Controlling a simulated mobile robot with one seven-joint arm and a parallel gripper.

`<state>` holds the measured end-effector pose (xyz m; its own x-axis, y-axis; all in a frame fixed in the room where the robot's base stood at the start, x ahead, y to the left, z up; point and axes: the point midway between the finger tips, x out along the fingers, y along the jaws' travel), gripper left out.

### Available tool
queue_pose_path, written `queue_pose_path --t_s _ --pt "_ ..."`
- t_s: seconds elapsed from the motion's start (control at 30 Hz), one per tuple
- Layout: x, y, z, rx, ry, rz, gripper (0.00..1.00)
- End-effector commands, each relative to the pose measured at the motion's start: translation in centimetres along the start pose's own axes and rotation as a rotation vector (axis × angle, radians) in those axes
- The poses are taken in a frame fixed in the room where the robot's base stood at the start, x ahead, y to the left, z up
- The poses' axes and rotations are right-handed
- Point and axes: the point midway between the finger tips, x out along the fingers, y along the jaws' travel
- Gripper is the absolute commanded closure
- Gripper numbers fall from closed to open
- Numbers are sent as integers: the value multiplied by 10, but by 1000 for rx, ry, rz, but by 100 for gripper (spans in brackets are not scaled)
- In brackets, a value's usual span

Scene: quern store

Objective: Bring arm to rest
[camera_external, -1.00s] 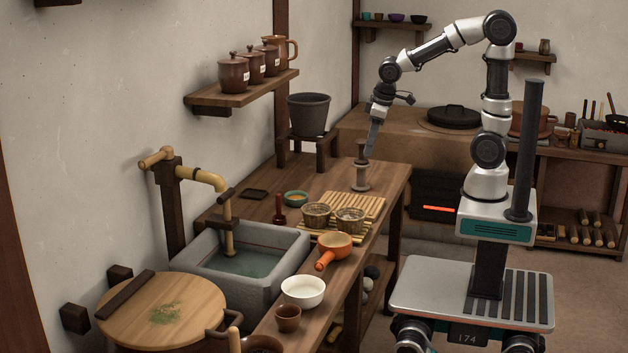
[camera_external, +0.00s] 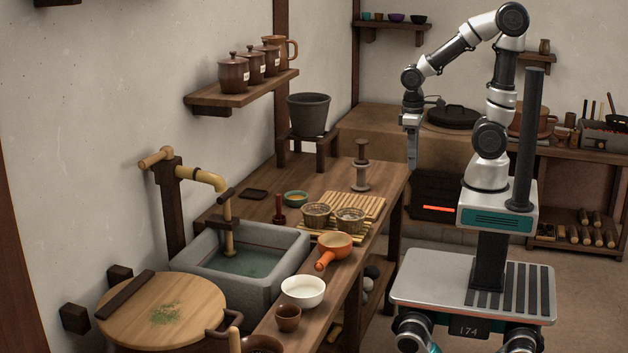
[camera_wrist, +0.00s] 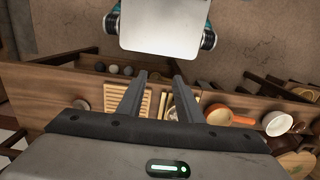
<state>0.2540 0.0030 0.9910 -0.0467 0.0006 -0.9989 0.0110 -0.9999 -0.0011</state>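My arm (camera_external: 458,50) is raised and bent over at the elbow. My gripper (camera_external: 412,166) points down just right of the counter's far right corner in the external view. In the wrist view the two fingers of my gripper (camera_wrist: 161,76) stand apart with nothing between them. A dark spool-shaped stand (camera_external: 361,172) is upright on the counter, left of my gripper and clear of it.
The wooden counter (camera_external: 392,180) holds slatted mats (camera_external: 362,205), two baskets (camera_external: 317,215), an orange pan (camera_external: 338,246) and a white bowl (camera_external: 303,291). A stove (camera_external: 440,150) with a black lid (camera_external: 455,116) stands behind. Floor (camera_external: 590,300) at right is clear.

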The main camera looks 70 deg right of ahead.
Motion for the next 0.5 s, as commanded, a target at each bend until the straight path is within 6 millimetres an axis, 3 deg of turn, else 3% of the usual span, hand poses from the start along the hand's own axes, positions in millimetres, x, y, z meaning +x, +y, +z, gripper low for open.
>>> queue_pose_path --t_s 0.03,0.1,0.17,0.2,0.33,0.5 --pt "-138 2 -13 6 423 4 67" --pt "-167 1 -12 4 436 3 67" --pt "-224 3 -7 13 566 9 67" --pt "-239 3 -7 12 567 8 67" --pt "-262 3 -4 11 538 6 67" --pt "-262 3 -4 11 538 6 67"
